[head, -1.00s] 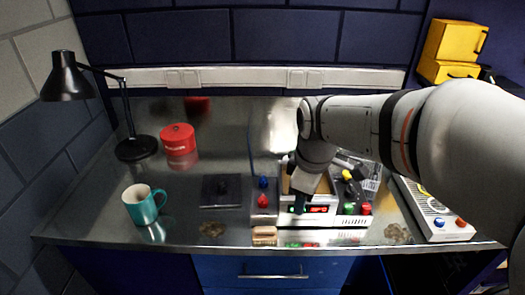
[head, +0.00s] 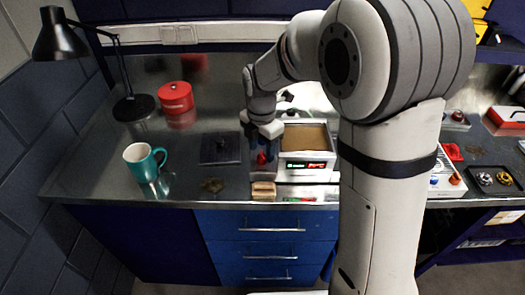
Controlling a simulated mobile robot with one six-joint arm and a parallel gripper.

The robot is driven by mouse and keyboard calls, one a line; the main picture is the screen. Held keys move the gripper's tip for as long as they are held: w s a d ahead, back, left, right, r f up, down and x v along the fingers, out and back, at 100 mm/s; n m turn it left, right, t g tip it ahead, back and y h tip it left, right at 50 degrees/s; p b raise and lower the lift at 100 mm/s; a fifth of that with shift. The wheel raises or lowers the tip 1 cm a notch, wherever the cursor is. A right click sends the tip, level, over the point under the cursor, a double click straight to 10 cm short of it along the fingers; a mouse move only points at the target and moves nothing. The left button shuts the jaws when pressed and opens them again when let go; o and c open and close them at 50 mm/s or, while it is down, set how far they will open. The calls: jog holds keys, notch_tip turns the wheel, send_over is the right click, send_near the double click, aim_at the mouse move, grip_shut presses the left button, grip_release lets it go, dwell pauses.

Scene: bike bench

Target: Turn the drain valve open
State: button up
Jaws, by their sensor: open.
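A small grey box with a red knob (head: 262,159) stands near the front edge of the bench in the head view. I cannot tell for sure that this knob is the drain valve, as no label is readable. My gripper (head: 262,146) points down over this box, with its dark fingers open around or just above the red knob. Whether the fingers touch the knob is too small to tell. The blue knob on the same box is hidden behind the gripper.
A wooden block (head: 263,190) lies in front.

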jog(key=shift+f, duration=1.05)
jog(key=shift+c, duration=0.2)
jog(key=c, duration=1)
jog(key=shift+o, duration=0.2)
